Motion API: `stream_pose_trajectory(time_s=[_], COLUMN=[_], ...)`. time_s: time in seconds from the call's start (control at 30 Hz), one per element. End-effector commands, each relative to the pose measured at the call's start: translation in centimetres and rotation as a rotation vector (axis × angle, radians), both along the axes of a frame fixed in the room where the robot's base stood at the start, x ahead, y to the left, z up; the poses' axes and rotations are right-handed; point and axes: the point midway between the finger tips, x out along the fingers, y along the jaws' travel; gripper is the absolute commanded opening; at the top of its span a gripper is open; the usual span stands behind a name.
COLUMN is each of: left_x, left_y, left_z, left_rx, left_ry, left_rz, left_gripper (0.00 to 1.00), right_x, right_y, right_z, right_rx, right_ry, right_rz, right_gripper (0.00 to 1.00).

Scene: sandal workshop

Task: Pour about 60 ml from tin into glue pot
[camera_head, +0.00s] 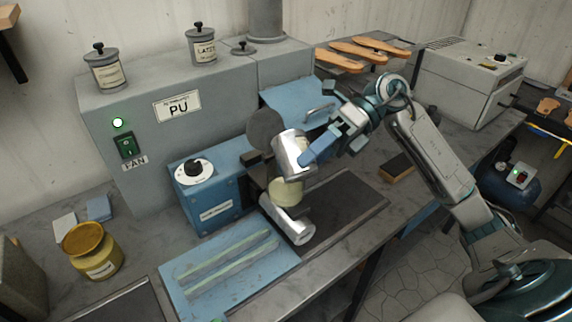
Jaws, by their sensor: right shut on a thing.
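My right gripper (318,149) reaches in from the right and is shut on a silver tin (292,160), which is tilted. Just below the tin is a cream-coloured vessel (285,192), likely the glue pot, partly hidden by the tin. A dark round disc (264,129) stands behind them, perhaps an open lid. I cannot see the tin's mouth clearly, nor any liquid running from it. My left gripper is not in view.
A silver cylinder (289,222) lies just below, near a dark mat (345,205). A blue box with a dial (213,190) stands to the left. A yellow-lidded jar (94,254) is at far left. Lidded tins (104,72) stand on the grey PU cabinet (150,140).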

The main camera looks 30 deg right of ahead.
Motion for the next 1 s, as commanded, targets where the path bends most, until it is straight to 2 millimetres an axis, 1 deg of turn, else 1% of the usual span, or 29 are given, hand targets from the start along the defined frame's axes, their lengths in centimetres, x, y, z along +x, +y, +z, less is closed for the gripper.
stream_pose_trajectory(time_s=[1.0], left_x=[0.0], left_y=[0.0], left_z=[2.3], left_rx=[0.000], left_ry=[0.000], left_rz=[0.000], left_gripper=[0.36], right_x=[0.2], right_y=[0.0], right_z=[-0.3], right_rx=[0.016], right_ry=[0.120], right_rz=[0.000], right_gripper=[0.19])
